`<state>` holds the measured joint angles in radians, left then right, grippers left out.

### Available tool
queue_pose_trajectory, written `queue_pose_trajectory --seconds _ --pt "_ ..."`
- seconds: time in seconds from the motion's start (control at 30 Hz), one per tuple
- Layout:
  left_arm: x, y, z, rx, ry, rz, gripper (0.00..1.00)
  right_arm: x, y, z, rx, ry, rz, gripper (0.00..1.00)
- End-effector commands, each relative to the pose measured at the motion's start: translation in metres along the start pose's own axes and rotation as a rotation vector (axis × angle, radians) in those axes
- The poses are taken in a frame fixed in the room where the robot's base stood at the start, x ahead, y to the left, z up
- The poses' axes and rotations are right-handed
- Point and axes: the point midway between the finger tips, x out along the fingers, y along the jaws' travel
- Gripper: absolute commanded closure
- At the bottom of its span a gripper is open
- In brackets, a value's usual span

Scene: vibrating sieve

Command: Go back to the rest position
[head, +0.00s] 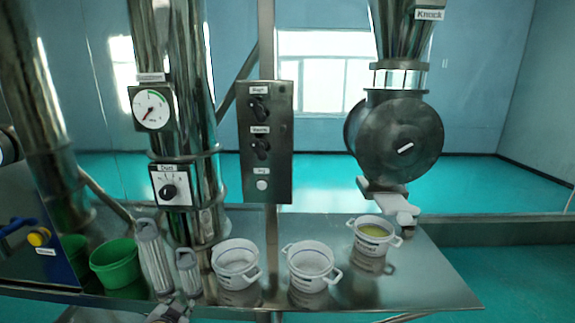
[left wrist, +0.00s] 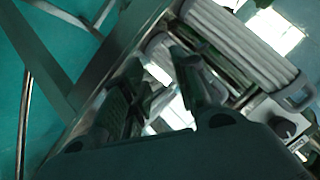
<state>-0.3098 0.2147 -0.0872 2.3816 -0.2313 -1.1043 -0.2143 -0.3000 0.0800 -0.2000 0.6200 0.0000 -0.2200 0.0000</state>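My left gripper (head: 170,311) shows at the bottom edge of the head view, at the table's front edge below the grey ribbed cylinders. In the left wrist view its two dark fingers (left wrist: 155,85) are spread apart with nothing held between them. A large grey ribbed cylinder (head: 153,256) and a smaller one (head: 188,271) stand on the metal table (head: 425,275). The large ribbed body (left wrist: 245,45) also shows close beyond the fingers in the left wrist view. My right gripper is not in view.
A green bucket (head: 115,263) stands left of the cylinders. Two white pots (head: 237,264) (head: 312,266) and a pot with yellow content (head: 374,234) stand to the right. A control box (head: 266,190) and a round valve (head: 397,140) are behind. The table's right end is clear.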

Motion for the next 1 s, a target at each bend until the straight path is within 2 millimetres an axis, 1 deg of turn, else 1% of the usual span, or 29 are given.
queue_pose_trajectory --seconds 0.03,0.2,0.33,0.5,0.83,0.87,0.9,1.0 --pt "-0.004 0.015 0.017 -0.033 -0.052 0.044 0.71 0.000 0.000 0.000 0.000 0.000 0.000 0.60" --pt "-0.027 0.064 0.068 -0.141 -0.229 0.184 0.71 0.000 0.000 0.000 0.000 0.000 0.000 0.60" --pt "-0.046 0.091 0.096 -0.200 -0.340 0.264 0.71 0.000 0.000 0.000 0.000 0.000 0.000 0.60" --pt "-0.066 0.115 0.120 -0.249 -0.441 0.331 0.71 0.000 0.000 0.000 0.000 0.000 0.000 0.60" --pt "-0.101 0.147 0.151 -0.311 -0.591 0.426 0.71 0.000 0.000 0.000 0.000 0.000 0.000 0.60" --pt "-0.102 0.149 0.153 -0.316 -0.601 0.432 0.71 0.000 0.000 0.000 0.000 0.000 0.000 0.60" --pt "-0.096 0.151 0.155 -0.313 -0.599 0.429 0.71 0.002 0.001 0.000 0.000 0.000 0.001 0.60" --pt "-0.087 0.157 0.162 -0.311 -0.599 0.428 0.71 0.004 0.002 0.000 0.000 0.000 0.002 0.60"
